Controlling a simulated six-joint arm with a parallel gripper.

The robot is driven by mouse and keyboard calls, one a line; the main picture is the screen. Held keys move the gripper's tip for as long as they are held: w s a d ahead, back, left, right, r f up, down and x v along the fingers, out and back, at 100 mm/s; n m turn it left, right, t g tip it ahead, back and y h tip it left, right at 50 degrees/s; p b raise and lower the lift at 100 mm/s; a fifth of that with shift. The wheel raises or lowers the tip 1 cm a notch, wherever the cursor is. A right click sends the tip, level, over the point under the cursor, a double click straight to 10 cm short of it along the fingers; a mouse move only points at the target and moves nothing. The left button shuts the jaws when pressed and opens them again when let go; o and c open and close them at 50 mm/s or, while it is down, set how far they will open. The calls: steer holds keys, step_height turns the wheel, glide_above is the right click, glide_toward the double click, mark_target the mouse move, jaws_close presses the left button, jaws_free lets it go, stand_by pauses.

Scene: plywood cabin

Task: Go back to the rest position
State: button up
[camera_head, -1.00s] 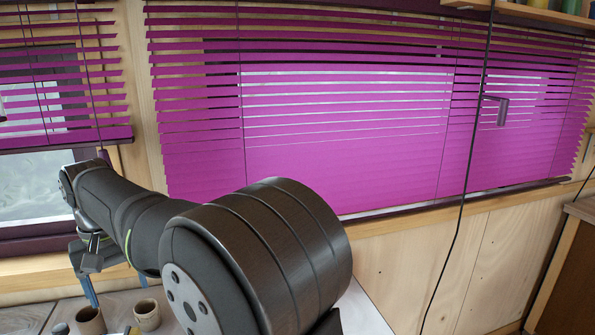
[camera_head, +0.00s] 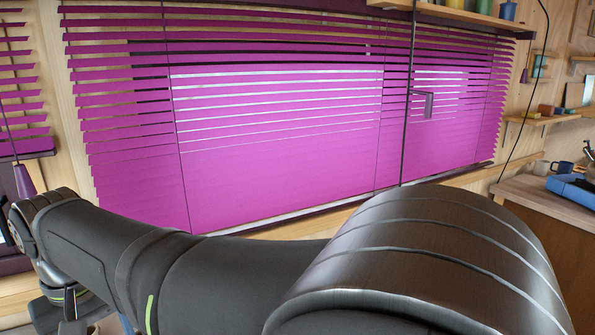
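My arm stretches across the lower part of the head view, from the large dark joint at lower right to the wrist at the left edge. My gripper (camera_head: 70,312) shows only in part at the bottom left, below the wrist. Its fingertips are cut off by the frame's bottom edge, so I cannot tell whether it is open or shut or whether it holds anything.
A magenta blind (camera_head: 285,150) covers the window behind my arm. A black cable (camera_head: 408,110) hangs in front of it. At right are a wooden counter (camera_head: 540,194) with a blue case (camera_head: 574,190) and a mug (camera_head: 562,167). A shelf (camera_head: 455,14) holds small jars above.

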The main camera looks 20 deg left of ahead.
steer(key=s+f, duration=0.1)
steer(key=s+a, duration=0.1)
steer(key=s+a+f, duration=0.1)
steer(key=shift+s+a+f, duration=0.25)
steer(key=shift+f, duration=0.05)
